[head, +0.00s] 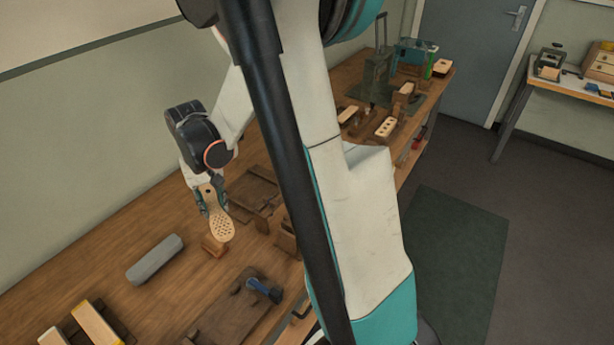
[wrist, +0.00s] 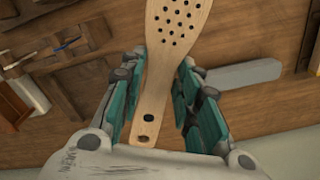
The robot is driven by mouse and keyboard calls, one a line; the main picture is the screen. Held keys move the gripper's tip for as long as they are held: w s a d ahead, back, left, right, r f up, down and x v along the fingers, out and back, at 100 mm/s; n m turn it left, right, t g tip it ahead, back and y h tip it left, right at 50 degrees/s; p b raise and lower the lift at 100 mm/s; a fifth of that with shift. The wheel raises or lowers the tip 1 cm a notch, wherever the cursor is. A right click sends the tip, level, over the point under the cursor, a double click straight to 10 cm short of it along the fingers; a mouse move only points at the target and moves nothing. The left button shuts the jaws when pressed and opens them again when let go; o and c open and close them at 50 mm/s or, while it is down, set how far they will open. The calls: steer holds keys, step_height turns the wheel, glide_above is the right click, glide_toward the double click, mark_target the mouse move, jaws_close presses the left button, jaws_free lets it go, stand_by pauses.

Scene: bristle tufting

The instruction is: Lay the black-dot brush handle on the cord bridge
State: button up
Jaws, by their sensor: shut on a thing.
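The pale wooden brush handle (head: 219,226) has a wide head full of dark holes. In the wrist view the handle (wrist: 163,75) shows a black dot on its narrow neck, above the hanging hole. My gripper (head: 207,201) is shut on the neck, its teal fingers on either side in the wrist view (wrist: 162,92). The handle's head points toward the front of the bench. A small brown wooden block (head: 211,246), perhaps the cord bridge, shows just below the head. I cannot tell whether the handle touches it.
A grey bar (head: 155,260) lies on the bench to the left. A brown wooden fixture (head: 252,190) stands behind, and a board with a blue tool (head: 262,290) lies in front. Pale blocks (head: 95,322) sit at the near left. My arm hides part of the bench.

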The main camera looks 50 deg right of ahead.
steer(key=s+d+m+p, duration=0.1)
steer(key=s+d+m, duration=0.55)
steer(key=d, duration=0.45)
steer(key=s+d+m, duration=0.6)
steer(key=s+d, duration=0.2)
steer(key=d, duration=0.4)
steer(key=shift+w+a+f+b, duration=0.15)
steer(key=shift+f+b, duration=1.35)
steer(key=shift+f, duration=1.25)
steer(key=shift+a, duration=0.15)
steer(key=shift+f, duration=0.1)
steer(key=shift+f+b, duration=1.25)
steer(key=shift+b, duration=0.05)
steer(key=shift+f+b, duration=0.35)
steer(key=o, duration=1.1)
steer(key=shift+o, duration=0.5)
